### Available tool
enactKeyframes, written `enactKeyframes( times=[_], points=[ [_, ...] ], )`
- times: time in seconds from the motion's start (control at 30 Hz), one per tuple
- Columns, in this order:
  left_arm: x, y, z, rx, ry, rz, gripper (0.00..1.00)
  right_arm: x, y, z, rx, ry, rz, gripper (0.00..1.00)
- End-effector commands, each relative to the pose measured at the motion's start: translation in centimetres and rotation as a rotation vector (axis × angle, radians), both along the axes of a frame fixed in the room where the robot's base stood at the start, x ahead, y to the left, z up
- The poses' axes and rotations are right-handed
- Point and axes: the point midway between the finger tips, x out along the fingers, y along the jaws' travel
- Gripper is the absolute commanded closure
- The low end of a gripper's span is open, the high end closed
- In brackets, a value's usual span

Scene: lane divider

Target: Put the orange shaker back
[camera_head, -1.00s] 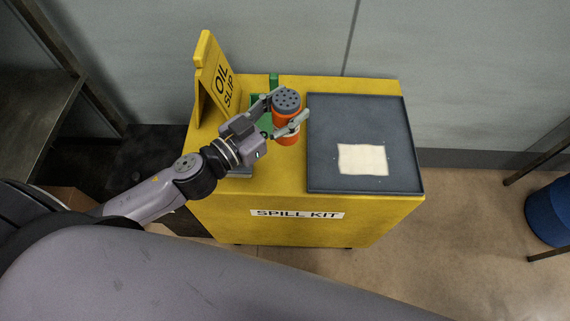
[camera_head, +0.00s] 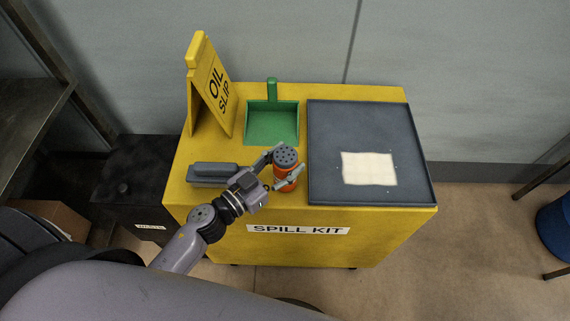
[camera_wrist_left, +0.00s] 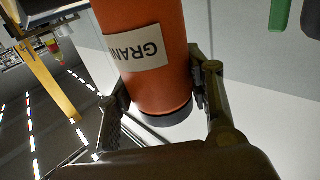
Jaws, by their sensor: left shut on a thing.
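The orange shaker (camera_head: 287,171) with a grey perforated lid is upright at the front of the yellow spill kit cart (camera_head: 200,225), just left of the dark tray. My left gripper (camera_head: 280,167) is shut on it, one finger on each side. In the left wrist view the shaker (camera_wrist_left: 150,55) fills the top middle, with a white label lettered "GRAN" and a dark band at one end, between the fingers (camera_wrist_left: 160,95). I cannot tell whether its base touches the cart top. My right gripper is not in view.
A green dustpan (camera_head: 272,123) lies behind the shaker. A grey brush (camera_head: 212,173) lies left of it, near my gripper. A yellow "OIL SLIP" sign (camera_head: 215,90) stands at the back left. The dark tray (camera_head: 330,120) holds a pale pad (camera_head: 369,169).

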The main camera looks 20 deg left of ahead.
Motion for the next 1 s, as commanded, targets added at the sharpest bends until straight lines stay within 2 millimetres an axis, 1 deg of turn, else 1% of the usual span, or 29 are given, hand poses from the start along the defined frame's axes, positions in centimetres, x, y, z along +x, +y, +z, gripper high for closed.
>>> enactKeyframes(
  times=[0.27, 0.4, 0.43, 0.73, 1.0],
  points=[
    [0.04, -0.02, 0.03, -0.001, -0.005, -0.001, 0.94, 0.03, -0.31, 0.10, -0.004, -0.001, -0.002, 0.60],
    [0.04, -0.02, -0.40, 0.001, -0.005, -0.001, 0.94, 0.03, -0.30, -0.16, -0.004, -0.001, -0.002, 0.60],
    [0.02, -0.01, -0.52, 0.001, -0.003, -0.001, 0.52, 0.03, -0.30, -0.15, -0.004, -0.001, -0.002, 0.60],
    [0.02, -0.01, -0.41, 0.001, -0.003, -0.001, 0.33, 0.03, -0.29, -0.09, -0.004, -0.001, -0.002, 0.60],
    [0.02, 0.00, -0.41, 0.001, -0.003, -0.001, 0.33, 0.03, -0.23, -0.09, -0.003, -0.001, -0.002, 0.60]
  ],
)
